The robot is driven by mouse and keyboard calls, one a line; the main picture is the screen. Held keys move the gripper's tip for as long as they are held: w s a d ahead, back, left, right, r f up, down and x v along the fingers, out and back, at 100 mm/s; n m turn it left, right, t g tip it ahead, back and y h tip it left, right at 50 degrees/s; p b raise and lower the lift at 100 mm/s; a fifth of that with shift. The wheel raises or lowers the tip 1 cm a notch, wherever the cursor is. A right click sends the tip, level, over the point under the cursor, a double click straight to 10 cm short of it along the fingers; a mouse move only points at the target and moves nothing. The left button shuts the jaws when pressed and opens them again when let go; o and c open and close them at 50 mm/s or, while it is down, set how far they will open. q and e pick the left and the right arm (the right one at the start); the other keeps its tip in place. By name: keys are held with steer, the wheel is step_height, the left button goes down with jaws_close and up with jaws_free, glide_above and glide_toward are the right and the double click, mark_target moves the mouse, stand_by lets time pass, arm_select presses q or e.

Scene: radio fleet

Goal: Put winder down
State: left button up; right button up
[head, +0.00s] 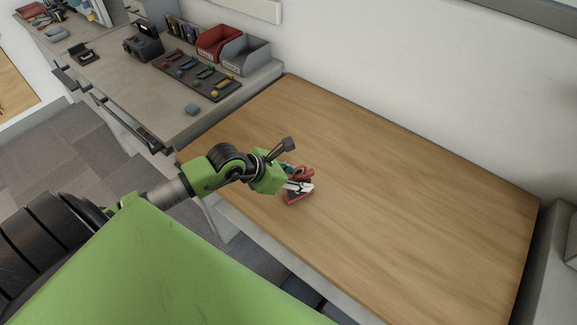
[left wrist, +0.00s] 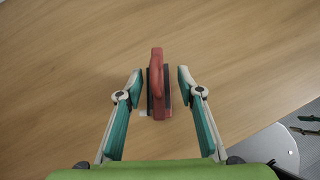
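The winder (head: 298,198), a red piece with a raised red handle and a dark base, is on the wooden table near its left front edge. In the left wrist view the winder (left wrist: 158,88) lies between the two fingers of my left gripper (left wrist: 160,82). The fingers are apart, with a gap of bare wood on each side, so the gripper is open around it and not clasping it. In the head view my left gripper (head: 303,186) is over the winder and hides part of it. My right gripper is out of view.
The wooden table (head: 400,190) is otherwise clear. A grey workbench (head: 110,80) adjoins it at the left, with a red bin (head: 217,41), a grey bin (head: 246,55), a dark tray (head: 183,66) of small coloured parts and a small blue-grey object (head: 192,109). A wall runs behind.

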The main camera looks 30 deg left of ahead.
arm_select(q)
steer(key=b+v, duration=0.1)
steer(key=v, duration=1.1)
steer(key=shift+d, duration=0.1)
